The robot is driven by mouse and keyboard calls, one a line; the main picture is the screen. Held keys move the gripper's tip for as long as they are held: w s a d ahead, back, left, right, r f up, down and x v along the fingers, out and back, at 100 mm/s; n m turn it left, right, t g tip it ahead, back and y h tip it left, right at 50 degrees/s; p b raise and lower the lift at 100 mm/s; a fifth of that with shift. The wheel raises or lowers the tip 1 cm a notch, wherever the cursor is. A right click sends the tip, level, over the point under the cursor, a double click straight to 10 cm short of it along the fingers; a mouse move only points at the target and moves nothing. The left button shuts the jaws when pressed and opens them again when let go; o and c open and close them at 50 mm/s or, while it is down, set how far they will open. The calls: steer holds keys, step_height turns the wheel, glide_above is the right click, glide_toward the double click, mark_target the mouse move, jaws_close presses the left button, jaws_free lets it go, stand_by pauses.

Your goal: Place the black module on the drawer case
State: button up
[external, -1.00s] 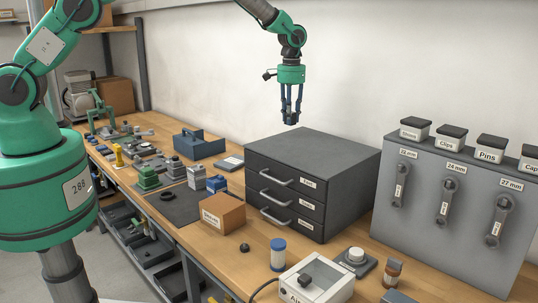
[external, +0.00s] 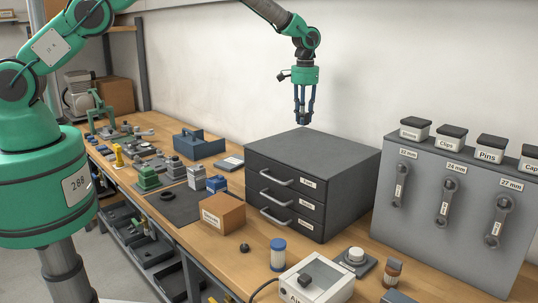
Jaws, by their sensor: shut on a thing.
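The drawer case (external: 345,165) is a dark grey cabinet with several labelled, handled drawers, standing on the wooden bench against the wall. Its flat top is bare. My gripper (external: 304,118) points down above the back part of the case top, with a clear gap below it. It is shut on a small dark piece at its fingertips, which looks like the black module (external: 303,122). The fingers hide much of the piece, and its shape is too small to make out.
A grey panel (external: 452,204) with hanging wrenches and labelled bins stands to the right. A cardboard box (external: 221,213), a blue-capped jar (external: 278,255) and a white device (external: 316,280) stand before the case. A blue toolbox (external: 200,144) is to the left.

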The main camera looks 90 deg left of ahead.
steer(key=shift+f+p, duration=0.45)
steer(key=shift+f, duration=1.25)
steer(key=shift+f, duration=0.15)
steer(key=o, duration=1.2)
step_height(320, 180, up, 12)
steer(key=shift+r+b, duration=0.15)
steer(key=shift+b, duration=0.95)
steer(key=shift+d+r, duration=0.1)
